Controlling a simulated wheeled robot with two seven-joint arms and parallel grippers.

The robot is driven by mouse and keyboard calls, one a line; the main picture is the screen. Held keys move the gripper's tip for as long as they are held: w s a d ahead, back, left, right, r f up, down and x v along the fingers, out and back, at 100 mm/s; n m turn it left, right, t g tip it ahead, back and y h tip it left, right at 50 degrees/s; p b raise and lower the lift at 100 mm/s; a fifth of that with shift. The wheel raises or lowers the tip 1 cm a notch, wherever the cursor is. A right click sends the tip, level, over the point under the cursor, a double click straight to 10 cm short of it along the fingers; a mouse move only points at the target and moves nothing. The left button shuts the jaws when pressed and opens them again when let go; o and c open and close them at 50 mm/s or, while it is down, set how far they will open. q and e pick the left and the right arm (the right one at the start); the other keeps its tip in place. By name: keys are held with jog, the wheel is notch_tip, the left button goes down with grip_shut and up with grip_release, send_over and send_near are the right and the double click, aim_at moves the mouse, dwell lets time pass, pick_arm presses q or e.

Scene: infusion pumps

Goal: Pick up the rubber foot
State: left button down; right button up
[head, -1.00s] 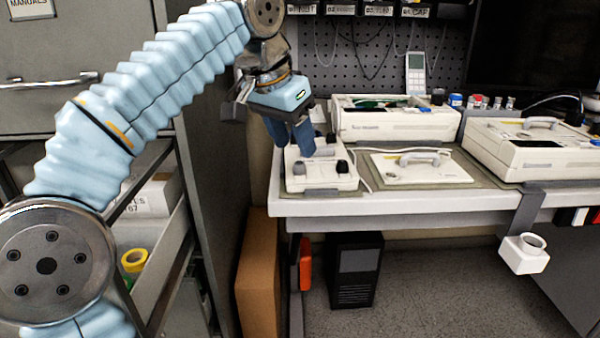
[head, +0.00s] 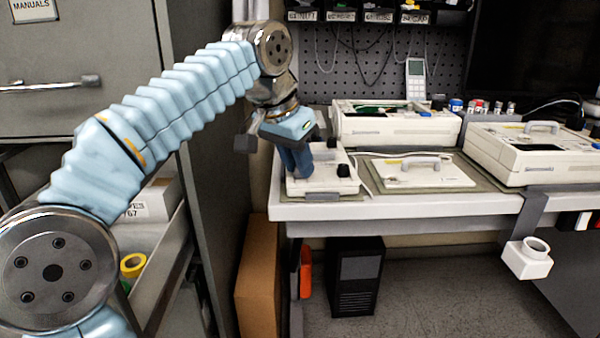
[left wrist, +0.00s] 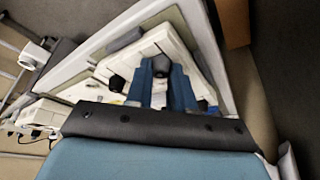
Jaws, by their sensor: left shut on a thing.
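My left gripper (head: 299,170) is down at the front left of an upturned white pump housing (head: 322,183) on the table. Its blue fingers are closed around a dark rubber foot, which they hide in the head view. In the left wrist view the fingertips (left wrist: 162,66) meet over the white housing (left wrist: 180,45), with the held foot mostly hidden between them. Other black rubber feet stand on the housing, one at the front right (head: 343,170) and one at the back (head: 331,140). My right gripper is not in view.
A white panel with a grey handle (head: 415,175) lies on a mat to the right. White pump units (head: 395,125) (head: 530,155) stand behind and at the right. A grey cabinet (head: 215,150) is close on the left. A white cup-like holder (head: 527,260) hangs at the table's front.

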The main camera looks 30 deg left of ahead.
pick_arm(q)
jog(key=shift+f, duration=0.1)
notch_tip(320, 180, up, 4)
jog(key=shift+s+d+r+p, duration=0.1)
jog(key=shift+s+p, duration=0.05)
jog(key=shift+p, duration=0.6)
jog(key=s+d+r, duration=0.2)
jog(key=s+r, duration=0.2)
jog(key=s, duration=0.2)
jog(key=s+d+r+p, duration=0.1)
jog(key=s+d+r, duration=0.2)
jog(key=s+r, duration=0.2)
jog(key=shift+s+d, duration=0.35)
jog(key=shift+s, duration=0.35)
